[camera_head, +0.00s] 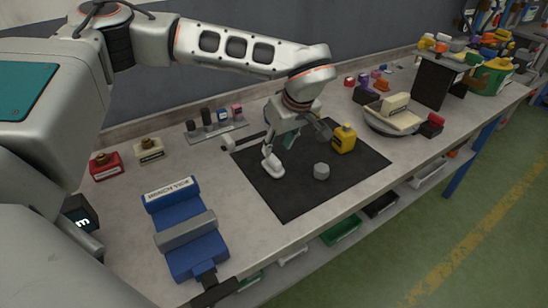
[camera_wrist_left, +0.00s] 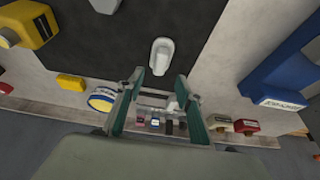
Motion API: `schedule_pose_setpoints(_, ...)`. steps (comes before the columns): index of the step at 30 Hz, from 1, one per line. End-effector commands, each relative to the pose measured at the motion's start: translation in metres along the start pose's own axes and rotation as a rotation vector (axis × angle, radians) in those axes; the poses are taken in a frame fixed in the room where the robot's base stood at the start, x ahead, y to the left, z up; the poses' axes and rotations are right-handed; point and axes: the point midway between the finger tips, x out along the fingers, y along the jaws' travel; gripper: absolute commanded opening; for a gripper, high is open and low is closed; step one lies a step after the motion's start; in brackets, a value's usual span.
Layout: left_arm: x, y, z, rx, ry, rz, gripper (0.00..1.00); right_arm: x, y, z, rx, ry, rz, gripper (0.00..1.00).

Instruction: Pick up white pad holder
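The white pad holder (camera_head: 273,164) is a small rounded white piece at the left part of the black mat (camera_head: 300,205) in the head view. In the left wrist view the white pad holder (camera_wrist_left: 161,56) lies on the dark mat, just beyond the fingertips and roughly centred between them. My left gripper (camera_head: 285,140) is above the mat, close to the holder. In the left wrist view its two teal-padded fingers (camera_wrist_left: 160,82) stand apart with nothing gripped between them. Whether a fingertip touches the holder cannot be told. My right gripper is not in view.
A grey faceted piece (camera_head: 321,171) and a yellow bottle (camera_head: 344,140) sit on the mat. A blue vise (camera_head: 190,235) stands to the left. The mat's front part is clear.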

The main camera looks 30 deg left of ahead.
Motion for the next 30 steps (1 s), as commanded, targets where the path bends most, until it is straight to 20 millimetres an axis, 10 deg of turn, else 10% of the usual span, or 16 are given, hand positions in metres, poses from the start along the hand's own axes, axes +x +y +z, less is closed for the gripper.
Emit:
schedule_pose_setpoints(26,0.074,0.002,0.001,0.001,-0.001,0.000,0.36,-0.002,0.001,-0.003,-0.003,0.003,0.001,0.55)
schedule_pose_setpoints(30,0.074,0.002,0.001,0.001,-0.001,0.000,0.08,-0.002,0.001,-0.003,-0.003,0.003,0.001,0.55)
